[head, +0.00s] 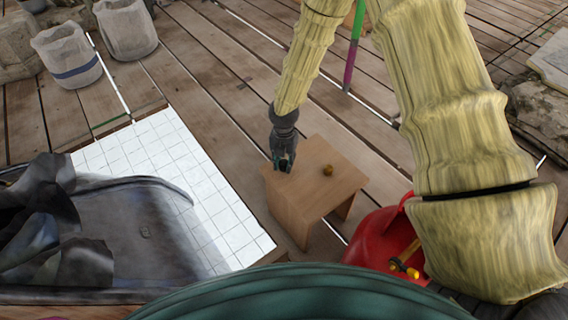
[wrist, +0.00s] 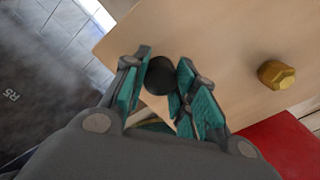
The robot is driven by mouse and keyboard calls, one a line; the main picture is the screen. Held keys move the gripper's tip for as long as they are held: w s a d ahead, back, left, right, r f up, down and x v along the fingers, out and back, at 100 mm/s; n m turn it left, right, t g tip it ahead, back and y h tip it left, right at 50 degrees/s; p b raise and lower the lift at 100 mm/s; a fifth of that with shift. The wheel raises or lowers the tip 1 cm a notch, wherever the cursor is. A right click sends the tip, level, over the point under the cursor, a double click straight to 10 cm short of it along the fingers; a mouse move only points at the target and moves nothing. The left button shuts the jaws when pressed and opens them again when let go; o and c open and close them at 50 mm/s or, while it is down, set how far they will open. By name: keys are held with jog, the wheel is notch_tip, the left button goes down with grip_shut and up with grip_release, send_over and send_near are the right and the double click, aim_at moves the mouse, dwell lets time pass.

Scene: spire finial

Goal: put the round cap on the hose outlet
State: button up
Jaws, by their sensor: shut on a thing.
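My gripper (head: 284,160) is above the left part of a small wooden stool's top (head: 310,185), near its far-left edge. In the wrist view my gripper (wrist: 163,85) has its teal-padded fingers closed around a dark round piece (wrist: 160,75), which looks like the round cap. I cannot tell whether the cap touches the stool top. A brass-coloured fitting (head: 328,170) with flat sides stands on the stool to the right of my gripper, apart from it. It also shows in the wrist view (wrist: 276,74). I cannot tell for sure whether this fitting is the hose outlet.
A red container (head: 375,240) with brass-coloured parts by it stands right of the stool. A white tiled sheet (head: 190,170) and a dark tray with crumpled dark cloth (head: 55,220) lie to the left. Pale buckets (head: 68,55) stand at the back left.

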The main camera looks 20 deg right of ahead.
jog(key=shift+s+a+r+p, duration=0.1)
jog(key=shift+s+r+p, duration=0.3)
jog(key=shift+r, duration=0.55)
jog(key=s+a+p, duration=0.1)
jog(key=s, duration=0.6)
jog(key=s+a+r+p, duration=0.1)
jog(key=s+a, duration=0.1)
jog(key=s, duration=0.5)
jog(key=shift+s+a, duration=0.3)
jog(key=shift+s, duration=0.1)
jog(key=shift+r, duration=0.1)
